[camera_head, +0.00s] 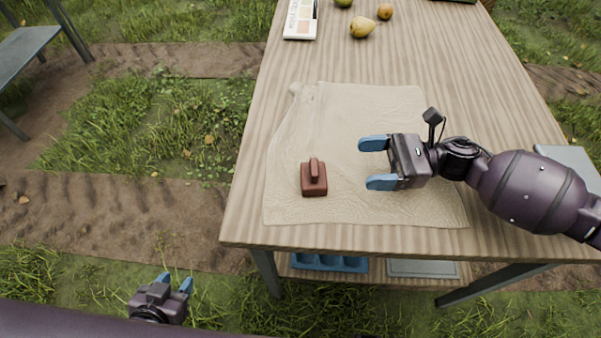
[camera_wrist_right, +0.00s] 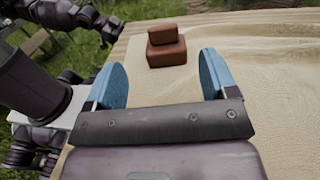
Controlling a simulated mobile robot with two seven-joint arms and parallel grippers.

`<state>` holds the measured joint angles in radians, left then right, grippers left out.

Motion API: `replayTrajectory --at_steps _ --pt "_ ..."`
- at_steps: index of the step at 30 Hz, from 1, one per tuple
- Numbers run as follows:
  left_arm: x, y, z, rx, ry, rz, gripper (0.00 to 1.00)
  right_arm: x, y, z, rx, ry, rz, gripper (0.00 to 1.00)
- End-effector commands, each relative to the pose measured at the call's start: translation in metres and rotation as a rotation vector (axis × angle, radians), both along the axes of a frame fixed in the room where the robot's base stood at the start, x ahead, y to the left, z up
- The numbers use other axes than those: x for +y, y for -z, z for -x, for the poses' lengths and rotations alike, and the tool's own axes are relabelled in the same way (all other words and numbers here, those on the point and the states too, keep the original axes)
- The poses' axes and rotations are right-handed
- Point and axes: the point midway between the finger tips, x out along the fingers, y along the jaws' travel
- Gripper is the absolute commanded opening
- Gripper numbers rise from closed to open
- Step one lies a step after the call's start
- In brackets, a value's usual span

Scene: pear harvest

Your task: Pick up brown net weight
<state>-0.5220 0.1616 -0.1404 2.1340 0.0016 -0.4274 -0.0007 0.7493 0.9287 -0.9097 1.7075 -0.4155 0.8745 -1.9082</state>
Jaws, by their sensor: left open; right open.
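The brown net weight (camera_head: 314,181), a reddish-brown block with a raised handle, sits upright on the beige net (camera_head: 345,205) spread over the table. It also shows in the right wrist view (camera_wrist_right: 166,50), ahead of the fingers and between them. My right gripper (camera_head: 376,163) is open and empty, to the right of the weight and slightly farther from the table's front edge, with its blue fingers pointing left towards it. It does not touch the weight. My left gripper (camera_head: 176,284) is open and empty, off the table at the lower left, over the grass.
The wooden table (camera_head: 470,60) holds pears (camera_head: 362,28) and a white colour card (camera_head: 301,18) at the far end. A grey flat object (camera_head: 572,165) lies at the right edge under my right arm. A blue crate (camera_head: 330,262) sits below the table. Another table (camera_head: 25,45) stands at left.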

Motion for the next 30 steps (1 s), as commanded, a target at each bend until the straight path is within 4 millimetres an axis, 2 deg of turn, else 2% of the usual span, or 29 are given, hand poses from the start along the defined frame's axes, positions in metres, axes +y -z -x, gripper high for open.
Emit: replayTrajectory --at_steps 1,4,12,20,30 --pt "-0.001 0.001 -0.001 0.0 0.002 0.001 0.43 0.001 0.006 0.0 0.007 0.0 0.0 0.79" --pt "-0.001 -0.002 -0.003 -0.006 0.002 0.002 0.43 0.009 0.005 0.001 0.006 -0.002 -0.002 0.79" --pt "-0.002 -0.004 -0.002 -0.007 -0.003 0.005 0.43 0.046 0.003 0.006 0.003 -0.001 -0.003 0.79" --pt "-0.002 -0.001 0.0 -0.002 -0.007 0.007 0.43 0.062 0.005 0.007 0.006 -0.001 -0.001 0.79" --pt "-0.002 0.0 0.001 0.0 -0.006 0.008 0.43 0.103 0.008 0.01 0.006 -0.001 -0.001 0.79"
